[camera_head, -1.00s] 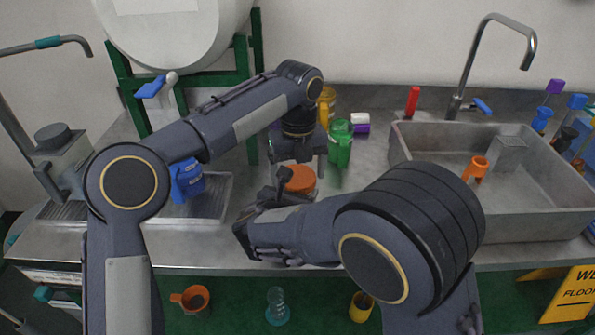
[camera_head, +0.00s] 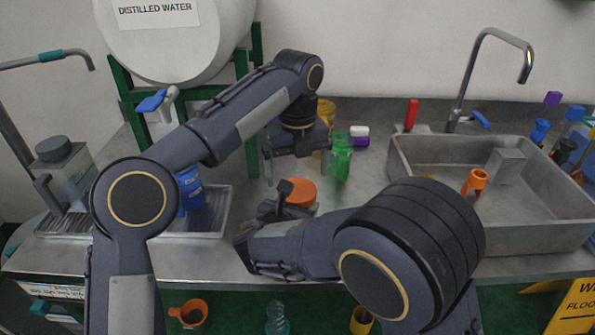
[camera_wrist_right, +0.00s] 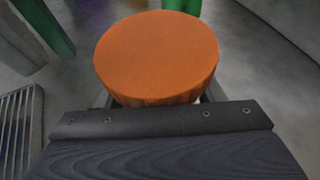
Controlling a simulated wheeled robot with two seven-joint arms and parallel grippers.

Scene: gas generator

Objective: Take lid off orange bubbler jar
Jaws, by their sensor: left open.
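The orange lid (camera_head: 298,191) sits on the bubbler jar on the counter. In the right wrist view the orange lid (camera_wrist_right: 157,55) fills the upper middle and hides most of the jar body. My right gripper (camera_wrist_right: 157,97) is level with the jar just below the lid, one finger on each side, and appears shut on the jar body; the contact is hidden under the lid. My left gripper (camera_head: 296,167) points down above and slightly behind the lid, open, its two fingers apart with nothing between them.
A green bottle (camera_head: 341,158), a yellow container (camera_head: 326,112) and a purple-and-white item (camera_head: 359,134) stand behind the jar. The sink (camera_head: 492,235) is at right with an orange piece (camera_head: 474,181) inside. Blue containers (camera_head: 190,188) stand on the left tray (camera_head: 212,224).

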